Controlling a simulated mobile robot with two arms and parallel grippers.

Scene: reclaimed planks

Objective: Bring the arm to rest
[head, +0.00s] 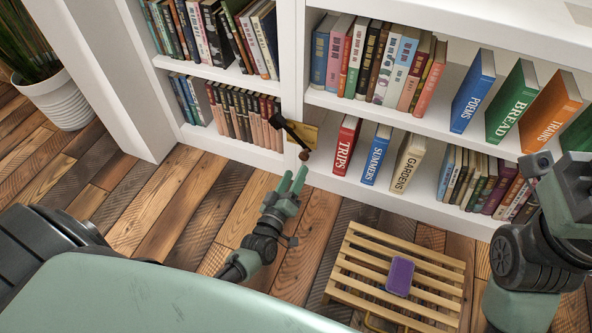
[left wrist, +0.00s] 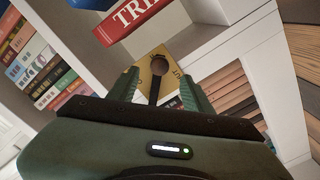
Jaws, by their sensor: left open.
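My left gripper (head: 293,181) is open and empty, in front of the white bookcase's middle upright. A dark lever (head: 293,132) with a round brown knob (head: 304,155) sticks out from a yellow plate (head: 304,138) on that upright. The fingertips are just below the knob in the head view. In the left wrist view, the two fingers (left wrist: 158,90) stand apart on either side of the lever, which shows between them with its knob (left wrist: 159,66). Whether a finger touches it is hard to tell. My right arm (head: 530,255) is at the right edge, its gripper not clearly visible.
The white bookcase (head: 235,144) holds rows of books, including a red TRIPS book (head: 346,146). A slatted wooden stand (head: 365,262) with a purple book (head: 399,276) is on the plank floor. A potted plant (head: 58,97) stands at left. Floor left of my gripper is clear.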

